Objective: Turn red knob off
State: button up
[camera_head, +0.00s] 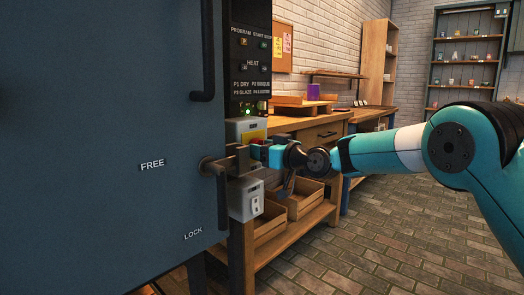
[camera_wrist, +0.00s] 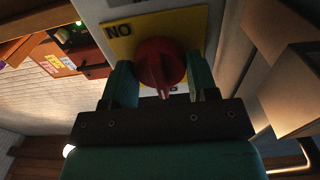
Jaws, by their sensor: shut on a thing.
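The red knob (camera_wrist: 158,62) sits on a yellow plate (camera_wrist: 120,35) in the wrist view, with the letters "NO" at the plate's upper left. My gripper (camera_wrist: 162,80) has its two teal fingers on either side of the knob, shut on it. In the head view, my gripper (camera_head: 262,153) reaches the switch box (camera_head: 247,126) beside the large blue door. The red knob is mostly hidden there by the gripper and the door's latch. The lettering at the plate's bottom is largely covered by the knob and my gripper.
The blue door (camera_head: 100,110), marked "FREE" and "LOCK", fills the left. Its latch handle (camera_head: 225,163) sticks out close to my gripper. A second box with a white switch (camera_head: 246,200) is below. A wooden workbench (camera_head: 310,125) with crates stands behind. Brick floor at right is clear.

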jog(key=o, duration=0.9)
jog(key=shift+d, duration=0.1)
jog(key=v, duration=1.7)
jog(key=shift+s+d, duration=0.1)
jog(key=s+d+f+m+g+h, duration=0.1)
jog(key=s+d+f+g+h, duration=0.2)
jog(key=s, duration=0.8)
jog(key=s+d+f+m+g+h, duration=0.1)
jog(key=s+f+g+h, duration=0.25)
jog(key=s, duration=0.85)
jog(key=s+d+f+m+g+h, duration=0.1)
jog(key=s+d+f+g+h, duration=0.2)
jog(key=s, duration=0.8)
jog(key=shift+m+g+h, duration=0.25)
jog(key=shift+m+g, duration=0.05)
jog(key=shift+g, duration=0.45)
jog(key=r+p, duration=2.2)
jog(key=s+a+r+p, duration=0.1)
jog(key=r+p, duration=1)
jog(key=r, duration=0.1)
jog(key=shift+s+p, duration=0.1)
jog(key=shift+p, duration=0.25)
